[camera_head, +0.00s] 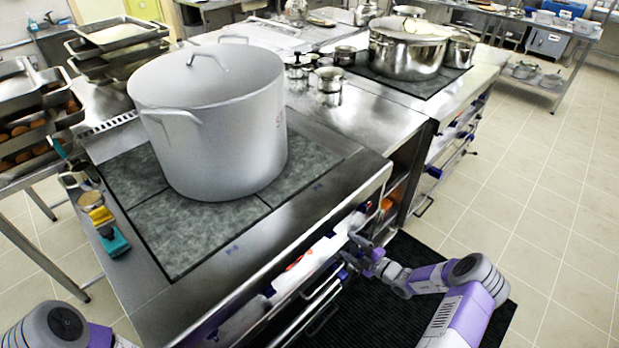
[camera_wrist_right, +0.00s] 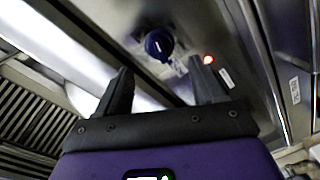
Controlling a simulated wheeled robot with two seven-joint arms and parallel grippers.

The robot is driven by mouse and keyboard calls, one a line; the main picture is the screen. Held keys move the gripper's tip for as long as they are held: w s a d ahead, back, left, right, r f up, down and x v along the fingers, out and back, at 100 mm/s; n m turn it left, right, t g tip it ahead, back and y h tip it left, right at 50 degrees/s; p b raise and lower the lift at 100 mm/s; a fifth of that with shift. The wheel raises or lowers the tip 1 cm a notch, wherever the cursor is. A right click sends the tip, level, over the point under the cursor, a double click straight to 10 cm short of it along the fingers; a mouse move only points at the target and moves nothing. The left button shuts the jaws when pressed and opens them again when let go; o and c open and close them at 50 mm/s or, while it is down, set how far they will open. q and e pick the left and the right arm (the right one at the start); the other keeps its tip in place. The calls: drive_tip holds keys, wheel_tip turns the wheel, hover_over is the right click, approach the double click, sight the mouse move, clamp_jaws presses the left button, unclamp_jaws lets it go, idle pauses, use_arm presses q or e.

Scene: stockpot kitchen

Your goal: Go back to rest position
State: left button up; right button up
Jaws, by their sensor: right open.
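My right arm comes in at the lower right of the head view. Its gripper (camera_head: 358,254) is at the front of the stove, low beside the control panel. In the right wrist view the right gripper (camera_wrist_right: 165,88) is open, with nothing between its fingers. A blue knob (camera_wrist_right: 159,44) and a small lit red lamp (camera_wrist_right: 208,59) lie beyond the fingertips; I cannot tell whether a finger touches the panel. Only a part of my left arm shows at the lower left of the head view; its gripper is out of view.
A large lidded stockpot (camera_head: 215,125) stands on the stove's dark cooktop (camera_head: 190,240). Another steel pot (camera_head: 408,55) stands farther back. Trays of food (camera_head: 35,125) are at the left. A dark floor mat (camera_head: 375,318) lies under my right arm. The tiled floor (camera_head: 545,190) at right is clear.

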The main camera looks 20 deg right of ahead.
drive_tip(key=s+a+f+n+g+y, duration=0.1)
drive_tip(key=s+a+f+n+g, duration=0.1)
drive_tip(key=s+a+n+g, duration=0.35)
drive_tip(key=s+a+f+n+g+y, duration=0.1)
drive_tip(key=s+a+f+n+g, duration=0.15)
drive_tip(key=a+n, duration=0.6)
drive_tip(key=s+a+f+n+g+y, duration=0.2)
drive_tip(key=s+a+n+g, duration=0.15)
drive_tip(key=a+n, duration=0.35)
drive_tip(key=s+a+n+g+h, duration=0.2)
drive_tip(key=s+n, duration=0.4)
drive_tip(key=n, duration=1)
drive_tip(key=s+a+n+g+h, duration=0.1)
drive_tip(key=s+a+n+h, duration=0.3)
drive_tip(key=n, duration=1.1)
drive_tip(key=shift+s+a+f+n+g+h, duration=0.35)
drive_tip(key=shift+s+a, duration=0.3)
drive_tip(key=shift+s, duration=0.55)
drive_tip(key=shift+r, duration=0.1)
